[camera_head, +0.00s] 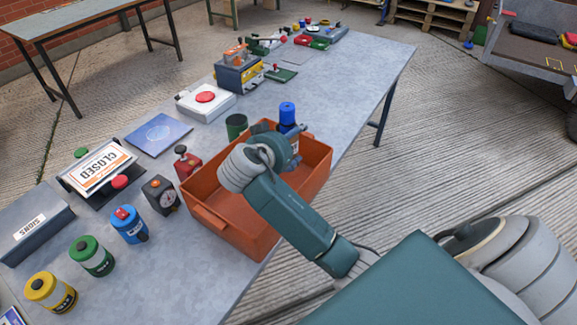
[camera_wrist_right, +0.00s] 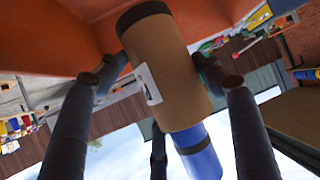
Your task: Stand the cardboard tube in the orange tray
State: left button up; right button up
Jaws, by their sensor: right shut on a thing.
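The orange tray (camera_head: 240,240) sits on the grey table, partly hidden by my right arm. My right gripper (camera_head: 288,140) is over its far right part. In the right wrist view the brown cardboard tube (camera_wrist_right: 168,75), with a dark end and a white label, is between the fingers of my right gripper (camera_wrist_right: 155,72), which is shut on it. Its dark end is close to orange tray surface; I cannot tell if they touch. A blue cylinder (camera_wrist_right: 200,158) lines up with the other end. In the head view a blue cylinder (camera_head: 287,112) shows just above the gripper. My left gripper is out of view.
A dark green cup (camera_head: 236,125) stands just behind the tray. A white box with a red knob (camera_head: 205,101) is farther back. The table edge runs beside the tray.

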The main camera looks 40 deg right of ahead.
notch_tip(320, 180, down, 4)
jog(key=shift+w+f, duration=0.1)
jog(key=shift+f, duration=0.6)
notch_tip(320, 180, down, 4)
jog(key=shift+r+p, duration=0.1)
jog(key=shift+p, duration=0.2)
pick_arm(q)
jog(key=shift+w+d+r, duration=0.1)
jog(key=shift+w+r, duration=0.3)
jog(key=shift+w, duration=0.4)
pick_arm(e)
jog(key=o, duration=1.6)
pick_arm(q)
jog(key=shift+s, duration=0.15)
pick_arm(e)
jog(key=shift+a, duration=0.1)
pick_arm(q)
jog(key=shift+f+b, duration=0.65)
pick_arm(e)
jog(key=v, duration=0.7)
jog(key=shift+a, duration=0.15)
